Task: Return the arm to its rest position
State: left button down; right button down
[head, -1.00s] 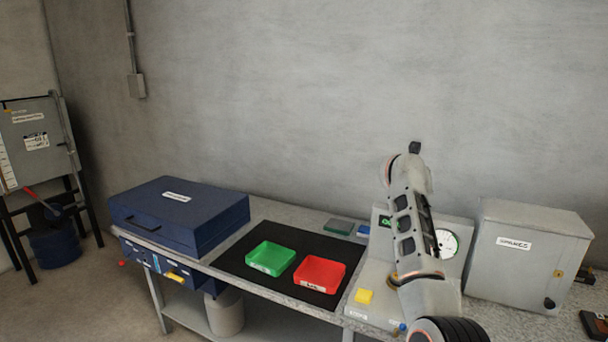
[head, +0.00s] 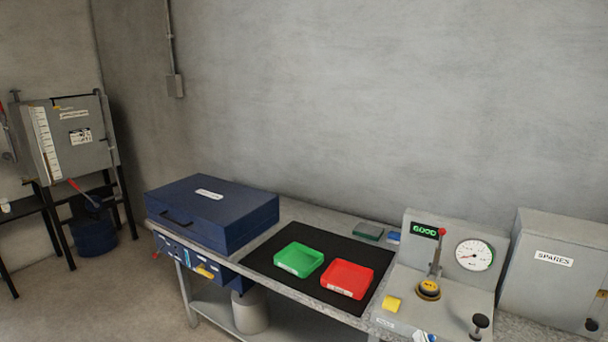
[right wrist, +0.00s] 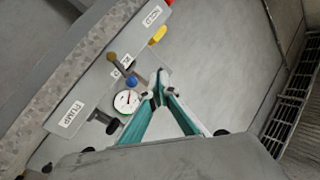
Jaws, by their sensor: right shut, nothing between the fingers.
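My right gripper (right wrist: 160,80) shows in the right wrist view, its teal fingers meeting at the tips with nothing between them. Beyond it are the edge of a grey test bench with a PUMP label (right wrist: 71,114) and a small white gauge (right wrist: 127,101). No clear view of my right arm or gripper is in the head view. My left gripper is in neither view.
The workbench holds a blue case (head: 212,216), a green tray (head: 299,260), a red tray (head: 347,278) and a test stand with a dial gauge (head: 474,255). A grey SPARES cabinet (head: 553,272) stands at right. The floor at left (head: 130,290) is clear.

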jog(key=s+a+f+n+g, duration=0.2)
jog(key=s+f+n, duration=0.1)
jog(key=s+f, duration=0.3)
jog(key=s+a+f+n+g+y, duration=0.1)
jog(key=s+a+f+n+g, duration=0.1)
jog(key=s+f, duration=0.5)
jog(key=s+a+f+n+g+y, duration=0.1)
jog(key=s+f+n+g, duration=0.3)
jog(key=s, duration=0.8)
notch_tip(320, 180, down, 3)
jog(key=shift+s+a+r+n, duration=0.2)
jog(key=shift+a+n, duration=0.35)
jog(key=shift+n, duration=0.25)
